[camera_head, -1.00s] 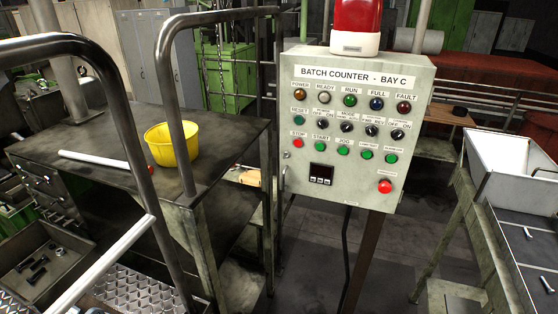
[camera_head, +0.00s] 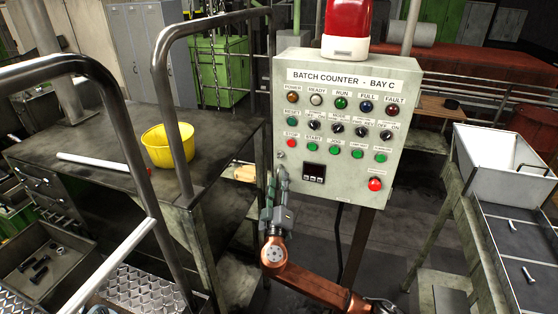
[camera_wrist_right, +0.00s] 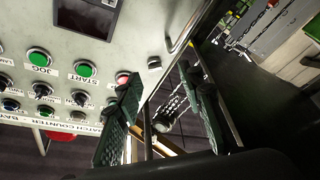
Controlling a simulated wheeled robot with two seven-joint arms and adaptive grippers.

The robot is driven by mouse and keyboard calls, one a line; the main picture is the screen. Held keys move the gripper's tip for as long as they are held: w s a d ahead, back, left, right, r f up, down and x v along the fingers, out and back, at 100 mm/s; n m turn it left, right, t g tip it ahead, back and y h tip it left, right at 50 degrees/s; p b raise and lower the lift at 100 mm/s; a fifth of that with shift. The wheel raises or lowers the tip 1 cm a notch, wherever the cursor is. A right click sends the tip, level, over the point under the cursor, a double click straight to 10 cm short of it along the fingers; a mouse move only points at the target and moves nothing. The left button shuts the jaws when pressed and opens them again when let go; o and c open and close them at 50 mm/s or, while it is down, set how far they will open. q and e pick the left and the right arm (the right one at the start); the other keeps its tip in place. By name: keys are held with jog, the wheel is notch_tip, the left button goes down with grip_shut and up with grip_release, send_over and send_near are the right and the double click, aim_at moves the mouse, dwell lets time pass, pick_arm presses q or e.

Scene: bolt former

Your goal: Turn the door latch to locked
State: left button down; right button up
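The grey control cabinet (camera_head: 333,240) labelled "BATCH COUNTER - BAY C" stands upright on a post. The door latch (camera_wrist_right: 154,62) is a small dark knob near the cabinet's edge in the right wrist view, beside the red STOP button (camera_wrist_right: 122,77). In the head view the latch (camera_head: 281,155) is tiny at the cabinet's left edge, and I cannot read its turn. My right gripper (camera_head: 276,178) is just below the latch, at the cabinet's lower left. In the right wrist view its fingers (camera_wrist_right: 158,78) are apart, with nothing between them and the latch just beyond. My left gripper is not in view.
Selector knobs (camera_head: 337,128), green buttons (camera_head: 334,149) and a red emergency button (camera_head: 375,184) crowd the cabinet front. A dark table (camera_head: 100,130) with a yellow bucket (camera_head: 168,146) stands left, behind metal rails (camera_head: 163,85). A white bin (camera_head: 497,160) stands right.

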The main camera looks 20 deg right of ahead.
aim_at(279, 157)
jog(key=w+r, duration=0.1)
jog(key=w, duration=0.1)
jog(key=w+d+r+p, duration=0.1)
jog(key=w, duration=0.1)
jog(key=w+d+r+p, duration=0.1)
jog(key=w+r, duration=0.1)
jog(key=shift+w, duration=0.3)
grip_shut()
dwell(0.4)
